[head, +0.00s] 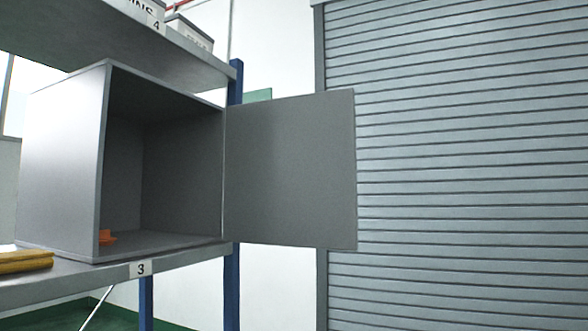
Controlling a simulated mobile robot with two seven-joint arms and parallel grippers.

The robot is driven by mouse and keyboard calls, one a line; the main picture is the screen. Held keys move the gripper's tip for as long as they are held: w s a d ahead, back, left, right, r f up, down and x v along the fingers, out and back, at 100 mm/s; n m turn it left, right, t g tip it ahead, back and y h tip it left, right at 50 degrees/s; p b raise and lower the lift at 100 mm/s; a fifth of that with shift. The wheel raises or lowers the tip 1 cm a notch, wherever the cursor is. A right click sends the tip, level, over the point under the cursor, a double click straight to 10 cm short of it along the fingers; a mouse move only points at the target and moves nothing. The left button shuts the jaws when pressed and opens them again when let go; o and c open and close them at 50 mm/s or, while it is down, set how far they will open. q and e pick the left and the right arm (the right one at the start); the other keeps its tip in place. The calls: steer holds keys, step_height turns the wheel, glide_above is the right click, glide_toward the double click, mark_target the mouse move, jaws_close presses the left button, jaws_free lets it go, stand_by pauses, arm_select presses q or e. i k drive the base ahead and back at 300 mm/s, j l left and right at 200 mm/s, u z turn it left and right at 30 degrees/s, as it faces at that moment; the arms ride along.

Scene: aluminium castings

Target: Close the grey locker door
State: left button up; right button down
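The grey locker (62,165) stands on a grey shelf at the left of the head view. Its front is open and its inside is dark. The grey locker door (290,172) stands wide open, swung out to the right from the right edge of the opening. A small orange object (107,237) sits on the locker floor near the left wall. Neither of my grippers shows in this view.
The shelf board (185,250) carries a label 3, with yellow bars (24,262) at its left end. An upper shelf (150,45) with bins is above the locker. Blue posts (232,285) support the rack. A shutter (455,170) stands behind the door at right.

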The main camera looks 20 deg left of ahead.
mark_target(290, 175)
steer(key=i+l+u, duration=0.1)
steer(key=i+u, duration=0.3)
steer(key=i+l+u, duration=0.55)
steer(key=u, duration=0.25)
steer(key=i+l+u, duration=0.5)
steer(key=l+u, duration=0.15)
steer(key=u, duration=0.2)
steer(key=i+l+u, duration=0.1)
steer(key=l+u, duration=1.05)
steer(key=l, duration=0.25)
steer(key=k+l+u, duration=0.1)
steer(key=l+u, duration=0.15)
steer(key=l, duration=0.25)
